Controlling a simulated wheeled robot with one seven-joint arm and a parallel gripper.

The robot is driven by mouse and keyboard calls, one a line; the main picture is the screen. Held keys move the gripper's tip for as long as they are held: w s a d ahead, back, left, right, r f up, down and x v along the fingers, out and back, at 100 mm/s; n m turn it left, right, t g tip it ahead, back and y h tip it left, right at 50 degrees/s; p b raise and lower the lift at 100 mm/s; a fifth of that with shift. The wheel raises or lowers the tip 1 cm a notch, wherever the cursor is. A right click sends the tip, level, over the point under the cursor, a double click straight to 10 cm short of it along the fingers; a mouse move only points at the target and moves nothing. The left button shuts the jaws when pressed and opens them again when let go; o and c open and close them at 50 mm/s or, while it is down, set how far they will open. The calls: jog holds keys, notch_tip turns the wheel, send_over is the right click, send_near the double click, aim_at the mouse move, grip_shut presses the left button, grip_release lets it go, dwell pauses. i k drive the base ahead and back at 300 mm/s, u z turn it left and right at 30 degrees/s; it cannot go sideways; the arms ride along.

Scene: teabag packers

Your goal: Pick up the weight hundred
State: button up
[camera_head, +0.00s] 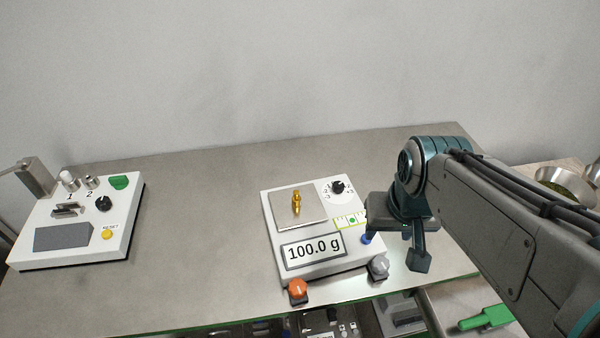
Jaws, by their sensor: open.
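The brass weight (296,202) stands upright on the square metal pan (312,217) of the white scale (270,212). The scale's display (313,251) reads 100.0 g. My gripper (394,249) is to the right of the scale, pointing down, open and apart from the weight. Its left finger is close to the scale's right edge in the picture, and I cannot tell the gap. Nothing shows between the fingers.
The scale has a black dial (337,187), an orange knob (298,288) and a grey knob (379,266). A white control box (122,222) stands at the left of the metal table (205,235). The table between them is clear. A metal bowl (541,181) is at the right.

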aim_at(296, 199)
jog(key=k, duration=1)
jog(key=u, duration=0.45)
jog(key=i, duration=1.1)
jog(key=z, duration=0.05)
